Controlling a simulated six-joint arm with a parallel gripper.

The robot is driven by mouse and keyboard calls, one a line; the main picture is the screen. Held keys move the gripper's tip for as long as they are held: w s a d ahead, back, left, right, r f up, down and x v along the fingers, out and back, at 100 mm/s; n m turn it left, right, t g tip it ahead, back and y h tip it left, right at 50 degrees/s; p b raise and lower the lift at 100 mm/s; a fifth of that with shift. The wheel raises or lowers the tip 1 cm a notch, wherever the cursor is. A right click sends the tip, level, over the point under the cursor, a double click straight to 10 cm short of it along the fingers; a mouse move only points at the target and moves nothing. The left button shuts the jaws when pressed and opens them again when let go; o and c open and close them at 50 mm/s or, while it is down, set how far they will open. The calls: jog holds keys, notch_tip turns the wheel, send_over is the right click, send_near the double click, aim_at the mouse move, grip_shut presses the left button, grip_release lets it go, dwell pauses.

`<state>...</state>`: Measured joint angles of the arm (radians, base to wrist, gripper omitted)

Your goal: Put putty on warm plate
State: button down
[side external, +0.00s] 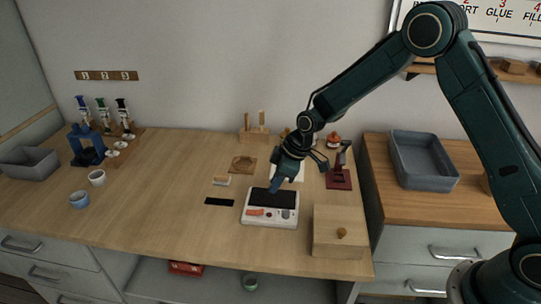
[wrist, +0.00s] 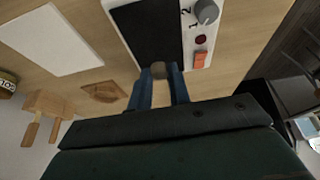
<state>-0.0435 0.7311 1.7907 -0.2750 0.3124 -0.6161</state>
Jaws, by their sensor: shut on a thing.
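The warm plate (side external: 284,217) is a white box with a black top, a knob and an orange-red switch, on the wooden bench. In the wrist view, the warm plate (wrist: 201,37) lies just past my fingertips. My gripper (side external: 275,187) is over the back edge of its black top. In the wrist view, my gripper (wrist: 160,75) has its blue fingers shut on a small grey-brown lump, the putty (wrist: 158,69). The lump overlaps the near edge of the black surface; I cannot tell whether it touches. The putty is hidden in the side view.
A wooden box with a knob (side external: 340,233) stands right of the plate. A dark red stand (side external: 339,179) is behind right.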

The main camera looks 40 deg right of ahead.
jog(key=shift+f, duration=1.35)
jog(key=shift+f, duration=0.1)
jog(key=c, duration=1.3)
grip_release()
jog(key=v, duration=1.2)
